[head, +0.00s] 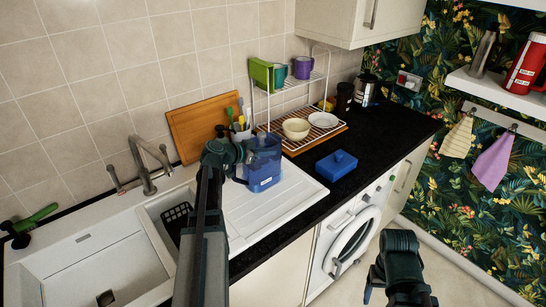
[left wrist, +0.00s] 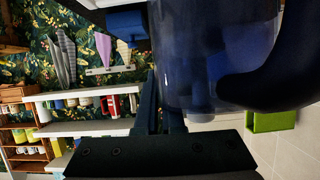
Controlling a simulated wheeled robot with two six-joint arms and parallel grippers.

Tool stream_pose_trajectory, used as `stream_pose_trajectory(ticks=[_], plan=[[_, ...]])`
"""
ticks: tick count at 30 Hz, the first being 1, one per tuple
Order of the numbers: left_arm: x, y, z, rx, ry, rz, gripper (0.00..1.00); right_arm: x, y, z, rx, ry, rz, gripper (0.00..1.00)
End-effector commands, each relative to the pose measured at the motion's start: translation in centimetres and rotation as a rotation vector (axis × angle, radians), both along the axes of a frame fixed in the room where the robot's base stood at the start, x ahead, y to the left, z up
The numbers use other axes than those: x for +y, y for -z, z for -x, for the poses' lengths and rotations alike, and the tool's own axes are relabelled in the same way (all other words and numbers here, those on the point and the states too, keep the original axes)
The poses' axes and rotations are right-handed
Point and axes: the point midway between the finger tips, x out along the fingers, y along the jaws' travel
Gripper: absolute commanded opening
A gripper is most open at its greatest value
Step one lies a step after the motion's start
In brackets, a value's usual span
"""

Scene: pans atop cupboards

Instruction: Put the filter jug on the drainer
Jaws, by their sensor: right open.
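The blue see-through filter jug (head: 264,172) is upright at the ribbed white drainer (head: 300,203) beside the sink. I cannot tell whether its base touches the drainer. My left gripper (head: 240,152) is at the jug's upper left side. In the left wrist view the jug (left wrist: 205,75) fills the middle and right, upside down, with a thick dark curved part. The left gripper's fingers (left wrist: 160,110) are close together at its wall and look shut on it; the exact contact is partly hidden. My right gripper (head: 400,290) is open and empty, low at the front right.
A wire rack (head: 290,85) with cups, a bowl (head: 296,128) and a plate stands behind the jug. A blue lidded dish (head: 336,165) sits on the black worktop. The tap (head: 147,170) and sink bowl (head: 100,270) are left. A wooden board (head: 195,130) leans on the wall.

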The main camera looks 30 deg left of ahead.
Motion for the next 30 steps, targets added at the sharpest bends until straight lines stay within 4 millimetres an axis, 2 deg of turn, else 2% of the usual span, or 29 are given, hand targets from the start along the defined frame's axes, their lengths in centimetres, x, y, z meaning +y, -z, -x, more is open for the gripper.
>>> stream_pose_trajectory(ticks=[11,12,16,26,30], plan=[[0.1,0.3,0.0,-0.003,-0.001,0.001,0.0,0.0,0.3,0.0,0.0,0.0,0.0,0.71],[0.1,0.2,0.1,0.0,0.0,0.0,0.12,0.0,0.2,0.0,0.0,0.0,0.0,0.71],[0.1,0.2,0.1,0.0,0.0,0.0,0.35,0.0,0.2,0.0,0.0,0.0,0.0,0.71],[0.1,-0.1,0.0,0.0,0.0,0.0,0.35,0.0,-0.1,0.0,0.0,0.0,0.0,0.71],[0.7,-0.9,1.6,0.0,-0.003,0.0,0.35,0.0,-0.9,0.0,0.0,0.0,0.0,0.71]])
